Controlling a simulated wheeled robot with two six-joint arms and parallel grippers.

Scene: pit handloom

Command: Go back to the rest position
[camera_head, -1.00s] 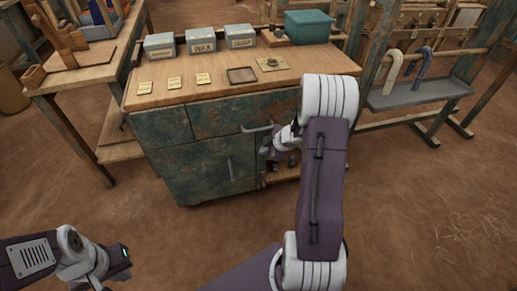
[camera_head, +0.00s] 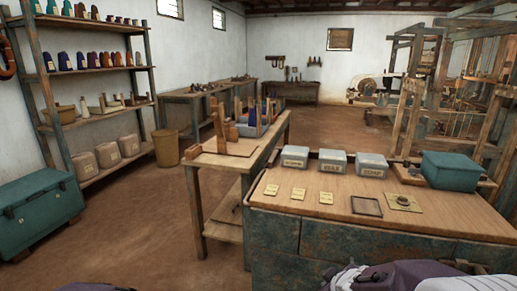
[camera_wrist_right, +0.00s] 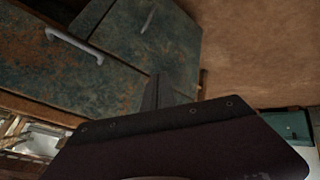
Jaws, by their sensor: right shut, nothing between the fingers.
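My right gripper (camera_wrist_right: 168,90) shows in the right wrist view, with its dark fingers together and nothing between them. It points toward the worn green cabinet (camera_wrist_right: 90,75), whose front and drawer handle (camera_wrist_right: 74,46) are in that view. I cannot tell whether it touches the cabinet. In the head view my right arm shows only in part along the bottom edge, in front of the cabinet (camera_head: 275,232). My left gripper is out of view; only a sliver of purple arm shows at the bottom left.
The cabinet top holds three labelled boxes (camera_head: 331,161), several small cards, a dark frame (camera_head: 366,206) and a teal bin (camera_head: 451,170). A wooden table (camera_head: 222,160) stands to its left. A teal chest (camera_head: 38,213) is at far left. Floor between is clear.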

